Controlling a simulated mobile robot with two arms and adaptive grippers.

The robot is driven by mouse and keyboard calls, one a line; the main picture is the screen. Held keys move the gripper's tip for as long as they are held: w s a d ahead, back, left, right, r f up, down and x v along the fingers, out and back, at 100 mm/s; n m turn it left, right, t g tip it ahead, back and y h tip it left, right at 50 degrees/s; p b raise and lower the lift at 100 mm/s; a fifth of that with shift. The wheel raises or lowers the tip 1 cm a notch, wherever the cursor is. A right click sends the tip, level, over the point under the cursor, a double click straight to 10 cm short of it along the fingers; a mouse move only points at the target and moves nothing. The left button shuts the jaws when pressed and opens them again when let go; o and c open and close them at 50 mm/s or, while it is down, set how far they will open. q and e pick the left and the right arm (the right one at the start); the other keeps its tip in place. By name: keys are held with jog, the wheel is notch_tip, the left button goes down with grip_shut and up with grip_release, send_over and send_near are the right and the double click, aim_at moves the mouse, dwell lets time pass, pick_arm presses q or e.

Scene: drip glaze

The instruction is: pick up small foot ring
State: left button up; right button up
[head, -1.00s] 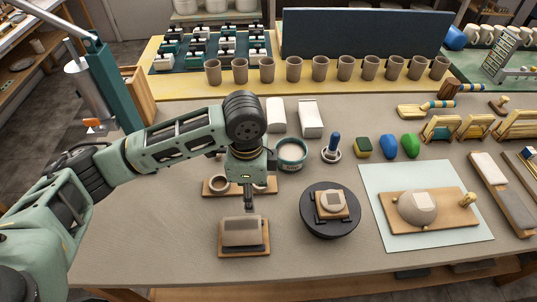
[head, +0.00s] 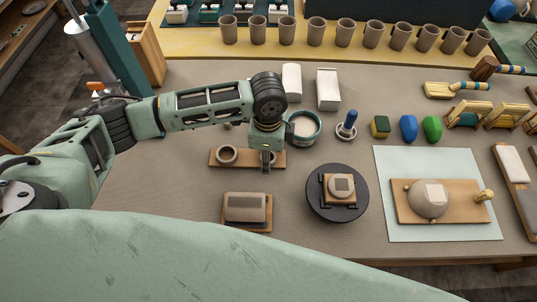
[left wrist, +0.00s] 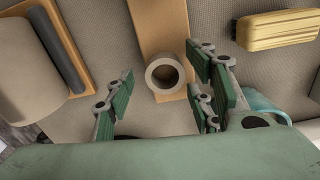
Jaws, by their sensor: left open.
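A wooden board (head: 247,160) holds clay foot rings. One ring (head: 227,154) sits plainly on its left part; my left gripper (head: 267,164) is over the right part and mostly hides the ring there. In the left wrist view, one hollow, round clay ring (left wrist: 165,74) stands near the end of the board (left wrist: 155,27). I take it for the small foot ring, though its size against the other is hard to judge. My open left gripper (left wrist: 160,98) has its fingers spread on either side of it in the picture, not visibly touching it. My right gripper is not in view.
A glaze tub (head: 303,128) stands close behind the gripper to the right. A clay block (head: 246,207) on a board lies in front. A dark turntable (head: 337,207) with a small piece stands to the right. Several brown cups (head: 287,30) line the back.

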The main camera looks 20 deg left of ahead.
pick_arm(q)
jog(key=c, duration=0.8)
jog(key=shift+c, duration=1.1)
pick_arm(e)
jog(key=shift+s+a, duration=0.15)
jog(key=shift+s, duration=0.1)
pick_arm(q)
jog(key=shift+r, duration=0.1)
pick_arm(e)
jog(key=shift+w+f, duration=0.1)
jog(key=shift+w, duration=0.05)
